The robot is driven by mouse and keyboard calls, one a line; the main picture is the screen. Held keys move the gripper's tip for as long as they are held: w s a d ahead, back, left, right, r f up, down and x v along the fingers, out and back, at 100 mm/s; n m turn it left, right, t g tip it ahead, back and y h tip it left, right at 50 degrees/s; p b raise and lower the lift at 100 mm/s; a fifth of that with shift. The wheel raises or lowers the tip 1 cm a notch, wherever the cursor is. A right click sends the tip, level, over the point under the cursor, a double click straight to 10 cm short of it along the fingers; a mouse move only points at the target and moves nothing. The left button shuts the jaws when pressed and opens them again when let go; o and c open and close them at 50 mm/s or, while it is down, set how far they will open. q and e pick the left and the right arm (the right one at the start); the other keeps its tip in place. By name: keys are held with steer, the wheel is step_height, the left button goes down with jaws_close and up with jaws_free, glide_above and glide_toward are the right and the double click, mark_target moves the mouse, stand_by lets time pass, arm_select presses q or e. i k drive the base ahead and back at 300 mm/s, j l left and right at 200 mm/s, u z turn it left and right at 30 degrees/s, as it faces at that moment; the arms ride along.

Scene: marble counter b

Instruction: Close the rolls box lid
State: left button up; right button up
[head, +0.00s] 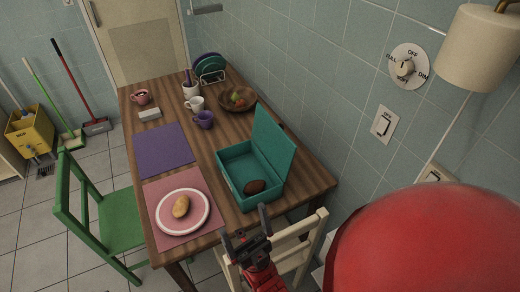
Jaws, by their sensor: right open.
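The teal rolls box (229,168) stands near the front right of the wooden table. Its lid (273,145) is open and leans back toward the wall on the right side. One dark brown roll (255,187) lies inside at the near end. My right gripper (250,222) is open and empty, in front of the box's near end and apart from the lid, as far as I can tell. My left gripper is not in view.
A plate (165,225) with a roll stands on a pink mat left of the box. A purple mug (204,120), a white mug (195,103) and a fruit bowl (238,99) stand behind. A cream chair (297,262) is at the near edge; the tiled wall is right.

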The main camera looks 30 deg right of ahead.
mark_target(278, 150)
steer(key=z, duration=0.9)
